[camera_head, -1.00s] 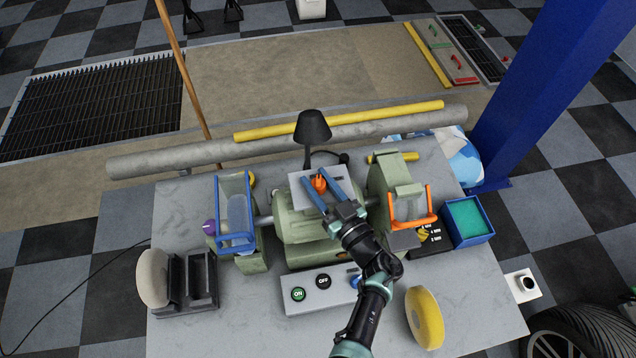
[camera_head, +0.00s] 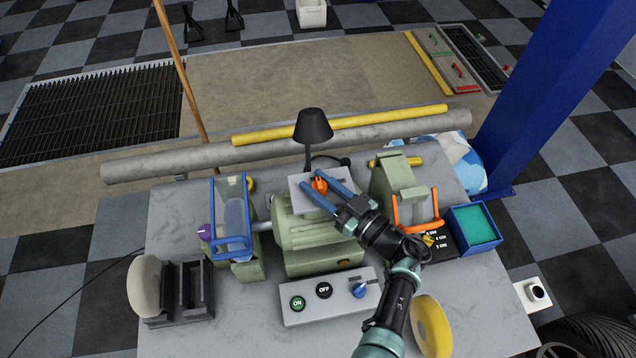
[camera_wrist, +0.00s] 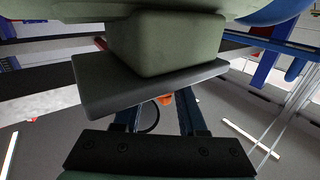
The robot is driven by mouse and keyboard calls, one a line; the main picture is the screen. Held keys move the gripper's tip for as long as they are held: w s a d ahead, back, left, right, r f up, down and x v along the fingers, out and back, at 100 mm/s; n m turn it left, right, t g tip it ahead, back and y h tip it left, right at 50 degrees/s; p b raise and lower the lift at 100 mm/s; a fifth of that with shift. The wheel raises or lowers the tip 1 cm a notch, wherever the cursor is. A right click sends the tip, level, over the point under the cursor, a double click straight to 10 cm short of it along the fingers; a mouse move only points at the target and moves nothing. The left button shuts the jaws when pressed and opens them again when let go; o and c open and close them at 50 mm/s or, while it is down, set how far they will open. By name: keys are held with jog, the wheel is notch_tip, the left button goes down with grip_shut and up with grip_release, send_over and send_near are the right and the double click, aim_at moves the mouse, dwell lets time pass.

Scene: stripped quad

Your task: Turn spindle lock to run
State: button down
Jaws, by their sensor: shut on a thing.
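The bench grinder (camera_head: 318,235) is a green machine on the grey bench. A light grey plate (camera_head: 303,192) sits on top of it and carries a small orange knob (camera_head: 319,186), which looks like the spindle lock. My gripper (camera_head: 318,186) has long blue fingers reaching over the plate from the lower right. The fingers are shut on the orange knob, one on each side. In the wrist view, a bit of the orange knob (camera_wrist: 166,98) shows between the fingers. The plate's markings are too small to read.
A black lamp (camera_head: 312,128) stands just behind the plate. Wheel guards stand on both sides, blue-framed (camera_head: 232,240) at left and orange-framed (camera_head: 416,228) at right. A switch panel (camera_head: 330,296) with ON and OFF buttons lies in front. A blue bin (camera_head: 474,229) stands at right.

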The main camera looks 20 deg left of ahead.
jog(key=shift+c, duration=2.4)
grip_release()
jog(key=shift+d, duration=0.2)
jog(key=b+v, duration=0.1)
jog(key=v, duration=1.2)
jog(key=shift+b, duration=0.35)
jog(key=shift+r, duration=0.1)
